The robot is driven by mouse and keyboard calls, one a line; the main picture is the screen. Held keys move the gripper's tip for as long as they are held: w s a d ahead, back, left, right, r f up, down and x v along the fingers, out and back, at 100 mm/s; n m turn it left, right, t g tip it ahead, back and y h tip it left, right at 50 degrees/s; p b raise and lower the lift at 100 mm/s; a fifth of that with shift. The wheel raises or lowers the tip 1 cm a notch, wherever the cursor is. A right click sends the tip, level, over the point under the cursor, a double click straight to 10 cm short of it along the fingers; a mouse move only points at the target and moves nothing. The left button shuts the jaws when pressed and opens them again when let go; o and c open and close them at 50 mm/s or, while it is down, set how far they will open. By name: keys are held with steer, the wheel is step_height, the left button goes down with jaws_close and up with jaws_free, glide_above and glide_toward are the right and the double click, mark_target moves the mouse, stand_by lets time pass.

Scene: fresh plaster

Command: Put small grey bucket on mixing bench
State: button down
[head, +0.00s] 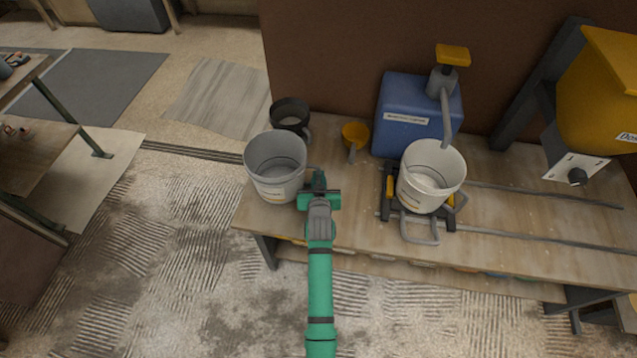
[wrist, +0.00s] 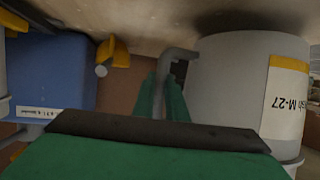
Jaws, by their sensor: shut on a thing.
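The small grey bucket (head: 276,160) is upright over the left end of the wooden mixing bench (head: 520,225). It also shows large in the wrist view (wrist: 235,85), with a yellow-edged label marked M-27. My gripper (head: 318,185) is at the bucket's right side. In the wrist view its green fingers (wrist: 168,98) are shut on the bucket's grey handle. The bucket's base is very close to the bench top, with a dark shadow beside it; I cannot tell whether it touches.
A dark pot (head: 291,114) stands just behind the bucket, and a yellow scoop (head: 355,134) lies to its right. A blue container with a pump (head: 405,115) stands at the back. A white bucket (head: 430,178) sits in a frame on rails. Bare bench lies further right.

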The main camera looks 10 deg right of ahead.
mark_target(319, 183)
steer(key=shift+w+f, duration=0.1)
steer(key=shift+f, duration=1.4)
steer(key=shift+a, duration=0.2)
steer(key=c, duration=1.8)
jaws_free()
steer(key=shift+d+f, duration=0.1)
steer(key=shift+d, duration=0.05)
steer(key=shift+o, duration=0.2)
steer(key=shift+d, duration=0.1)
steer(key=s+a+r, duration=0.2)
steer(key=s, duration=0.9)
steer(key=s+a+r+t, duration=0.1)
steer(key=s+a, duration=0.1)
steer(key=s, duration=0.9)
steer(key=s+a+r, duration=0.2)
steer(key=s+a, duration=0.1)
steer(key=s, duration=0.8)
steer(key=s+a+r+n+t+y, duration=0.1)
steer(key=s+r, duration=1)
steer(key=s, duration=0.5)
steer(key=shift+r, duration=0.3)
